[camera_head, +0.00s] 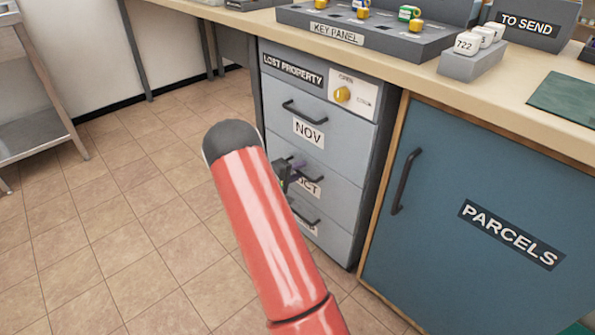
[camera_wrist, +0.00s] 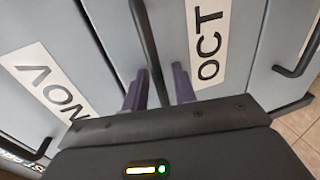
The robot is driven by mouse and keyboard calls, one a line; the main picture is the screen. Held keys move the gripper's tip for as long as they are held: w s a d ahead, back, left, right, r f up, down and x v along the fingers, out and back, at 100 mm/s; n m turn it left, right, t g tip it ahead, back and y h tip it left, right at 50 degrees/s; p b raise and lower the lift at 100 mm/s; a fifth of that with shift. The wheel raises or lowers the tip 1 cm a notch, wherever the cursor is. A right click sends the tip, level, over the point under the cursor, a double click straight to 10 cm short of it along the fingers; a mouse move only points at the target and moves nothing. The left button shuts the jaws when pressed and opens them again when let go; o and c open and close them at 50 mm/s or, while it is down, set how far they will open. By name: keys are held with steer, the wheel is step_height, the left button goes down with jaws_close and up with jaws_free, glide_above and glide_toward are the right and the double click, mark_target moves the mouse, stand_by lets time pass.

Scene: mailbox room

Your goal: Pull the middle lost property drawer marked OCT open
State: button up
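The middle drawer marked OCT (camera_head: 325,188) sits in the grey lost property cabinet, its front looking flush with the drawers around it. In the wrist view the OCT label (camera_wrist: 209,42) is right of my gripper. The dark bar handle (camera_wrist: 146,40) of this drawer runs between the two purple fingertips of my gripper (camera_wrist: 158,88). The fingers stand apart on either side of the bar, with a gap showing on the right side. In the head view my gripper (camera_head: 290,172) is at the OCT handle, partly hidden by my red arm.
The NOV drawer (camera_head: 345,133) is above and another handled drawer is below, both looking shut. The blue PARCELS door (camera_head: 470,210) stands to the right. Tiled floor (camera_head: 130,200) lies clear to the left.

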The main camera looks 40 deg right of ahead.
jaws_close()
stand_by(0.3)
steer(key=f+b+v, duration=0.2)
steer(key=b+v, duration=0.1)
steer(key=v, duration=0.9)
steer(key=a+f+b+v, duration=0.1)
steer(key=f+b+v, duration=0.2)
steer(key=v, duration=0.9)
steer(key=shift+s+a+b, duration=0.2)
steer(key=shift+s+b, duration=0.05)
steer(key=shift+b, duration=0.15)
